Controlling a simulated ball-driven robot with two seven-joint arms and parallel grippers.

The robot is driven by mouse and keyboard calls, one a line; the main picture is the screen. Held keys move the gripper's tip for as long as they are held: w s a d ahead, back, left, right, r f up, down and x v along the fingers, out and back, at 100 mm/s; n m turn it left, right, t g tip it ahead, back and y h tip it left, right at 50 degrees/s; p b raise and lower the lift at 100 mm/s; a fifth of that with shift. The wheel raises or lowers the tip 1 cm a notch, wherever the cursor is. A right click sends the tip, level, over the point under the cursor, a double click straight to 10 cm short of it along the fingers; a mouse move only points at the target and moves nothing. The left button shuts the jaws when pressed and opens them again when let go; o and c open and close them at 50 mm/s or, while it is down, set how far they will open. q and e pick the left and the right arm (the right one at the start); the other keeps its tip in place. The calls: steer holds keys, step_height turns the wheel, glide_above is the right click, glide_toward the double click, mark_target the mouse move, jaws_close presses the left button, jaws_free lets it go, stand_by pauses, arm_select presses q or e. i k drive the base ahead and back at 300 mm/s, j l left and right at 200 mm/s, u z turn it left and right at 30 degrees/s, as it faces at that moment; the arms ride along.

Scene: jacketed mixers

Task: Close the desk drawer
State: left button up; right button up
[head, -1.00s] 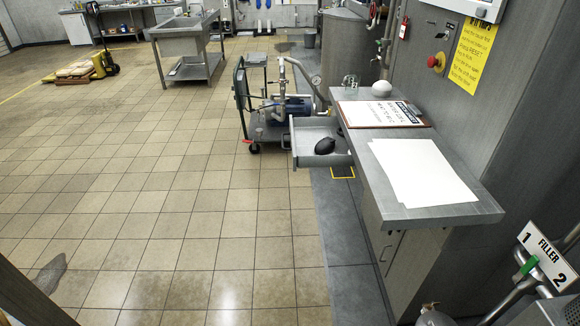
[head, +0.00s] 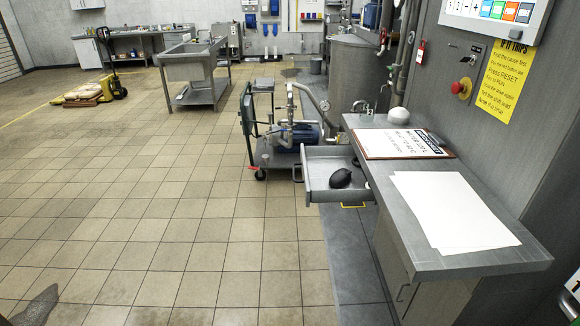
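The desk (head: 459,259) is a grey metal worktop along the wall at the right of the head view. Its drawer (head: 318,184) is pulled out to the left from under the far part of the worktop. The drawer is grey and shallow, and a dark rounded object (head: 341,178) lies inside it. Neither of my grippers shows in this view.
A clipboard (head: 401,144) and white sheets (head: 453,211) lie on the worktop. A pump cart (head: 283,144) stands just beyond the drawer. A sink table (head: 190,67) and a yellow pallet jack (head: 107,90) stand farther back. The tiled floor (head: 150,200) left of the desk is mostly clear.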

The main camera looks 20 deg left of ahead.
mark_target(318, 164)
steer(key=i+j+u, duration=0.25)
steer(key=i+j, duration=0.55)
